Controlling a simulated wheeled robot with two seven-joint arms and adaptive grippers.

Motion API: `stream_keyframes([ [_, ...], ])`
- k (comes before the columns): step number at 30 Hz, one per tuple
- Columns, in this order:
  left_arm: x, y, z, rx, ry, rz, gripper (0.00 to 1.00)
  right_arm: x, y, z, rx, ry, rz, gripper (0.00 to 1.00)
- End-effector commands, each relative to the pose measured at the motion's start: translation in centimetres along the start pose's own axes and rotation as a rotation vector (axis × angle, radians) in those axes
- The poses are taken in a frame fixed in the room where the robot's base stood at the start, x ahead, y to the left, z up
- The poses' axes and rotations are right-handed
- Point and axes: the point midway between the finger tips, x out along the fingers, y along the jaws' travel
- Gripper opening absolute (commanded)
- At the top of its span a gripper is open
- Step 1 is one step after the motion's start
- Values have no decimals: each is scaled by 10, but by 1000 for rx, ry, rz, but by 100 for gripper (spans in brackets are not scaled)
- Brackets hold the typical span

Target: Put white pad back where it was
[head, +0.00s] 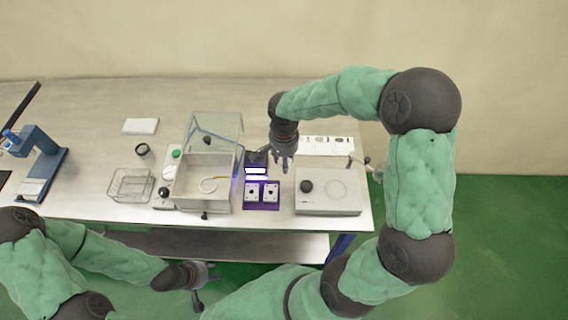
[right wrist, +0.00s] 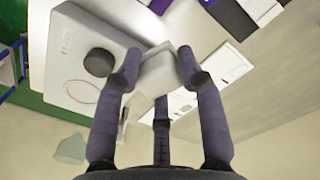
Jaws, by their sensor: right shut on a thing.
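My right gripper (head: 282,163) hangs over the back of the bench, near the small purple-edged station. In the right wrist view its fingers (right wrist: 158,68) are closed around a pale, block-like white pad (right wrist: 158,76). The pad is held above the bench surface; in the head view I cannot make it out. My left gripper (head: 202,284) is low in front of the bench, its fingers spread and empty.
A white box with a black knob (head: 328,204) stands right of the purple station (head: 262,206). Left are an open-lidded box (head: 190,206), a clear basket (head: 128,194), a white slab (head: 140,126) and a blue stand (head: 45,172).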

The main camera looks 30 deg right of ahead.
Motion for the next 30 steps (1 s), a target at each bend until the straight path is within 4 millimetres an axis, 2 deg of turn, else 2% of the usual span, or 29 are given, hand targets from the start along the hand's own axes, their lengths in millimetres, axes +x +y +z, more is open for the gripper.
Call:
stream_keyframes([
  [1, 3, -1, 0, 0, 0, 0, 40, 13, -2, -5, 0, -5, 5, 8],
  [6, 6, -2, 0, 0, 0, 0, 40, 38, -12, -24, 0, -4, 3, 8],
  [16, 8, -3, 0, 0, 0, 0, 40, 56, -19, -38, -1, -3, 2, 8],
  [22, 12, -4, 0, 0, 0, 0, 40, 82, -19, -38, -2, -3, 3, 8],
  [30, 12, -4, 0, 0, 0, 0, 40, 85, -19, -38, -1, -1, 1, 8],
])
